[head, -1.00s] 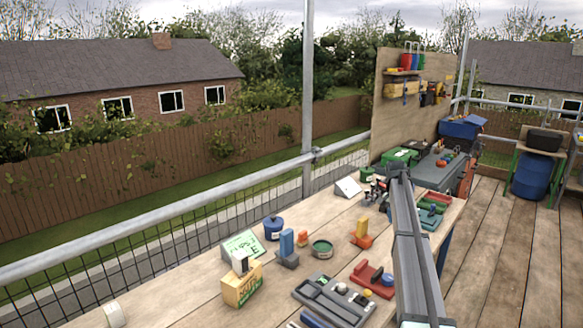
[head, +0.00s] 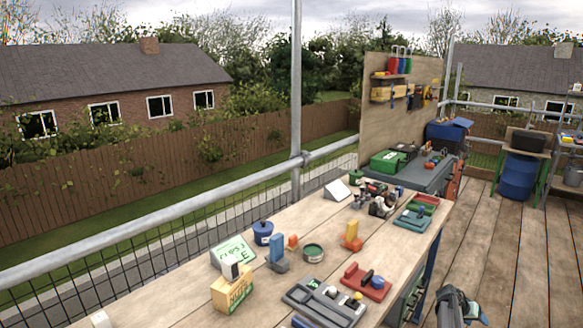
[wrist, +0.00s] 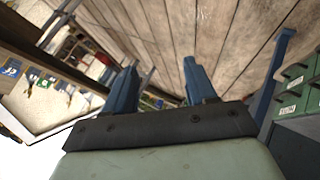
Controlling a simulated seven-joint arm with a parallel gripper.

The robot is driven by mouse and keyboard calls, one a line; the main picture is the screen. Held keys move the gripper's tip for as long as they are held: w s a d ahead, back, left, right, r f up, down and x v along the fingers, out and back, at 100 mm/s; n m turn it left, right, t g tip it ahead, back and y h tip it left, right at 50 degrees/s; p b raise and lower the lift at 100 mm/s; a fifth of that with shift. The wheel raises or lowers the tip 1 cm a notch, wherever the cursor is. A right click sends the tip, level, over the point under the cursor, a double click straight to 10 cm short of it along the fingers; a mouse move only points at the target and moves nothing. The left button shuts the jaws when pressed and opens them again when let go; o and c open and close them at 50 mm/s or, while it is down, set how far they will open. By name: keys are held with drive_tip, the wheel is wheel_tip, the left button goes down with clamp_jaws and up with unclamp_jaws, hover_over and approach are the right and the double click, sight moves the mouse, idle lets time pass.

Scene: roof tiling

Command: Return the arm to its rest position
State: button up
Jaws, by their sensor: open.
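My gripper (wrist: 157,85) shows in the wrist view, with its two blue fingers spread apart and nothing between them. It faces the wooden deck boards (wrist: 190,35). In the head view part of my arm (head: 455,308) shows at the bottom right, over the deck and to the right of the workbench (head: 385,245). The gripper's fingertips cannot be made out in the head view.
The bench holds a blue pot (head: 263,233), a yellow box (head: 232,290), a grey tray (head: 325,305), a red holder (head: 366,282) and a green case (head: 389,160). A blue barrel (head: 517,177) stands at the right. The deck (head: 510,250) between is largely clear.

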drive_tip(key=s+d+f+n, duration=0.1)
drive_tip(key=s+f+n, duration=0.1)
drive_tip(key=s+f, duration=0.45)
drive_tip(key=s+a+f+n+y, duration=0.1)
drive_tip(key=s+a+f, duration=0.35)
drive_tip(key=a, duration=0.55)
drive_tip(key=s+a+f+n+g+y, duration=0.1)
drive_tip(key=s+a+f+y, duration=0.3)
drive_tip(key=a, duration=0.6)
drive_tip(key=s+a+f+h, duration=0.1)
drive_tip(key=s+a+f, duration=0.2)
drive_tip(key=a+f, duration=0.5)
drive_tip(key=s+a+n+g+y, duration=0.3)
drive_tip(key=s+a+g+y, duration=0.2)
drive_tip(key=s+a, duration=2.1)
drive_tip(key=shift+s+a+r+n+g, duration=0.25)
drive_tip(key=shift+a+r+n+g, duration=0.05)
drive_tip(key=shift+a, duration=0.95)
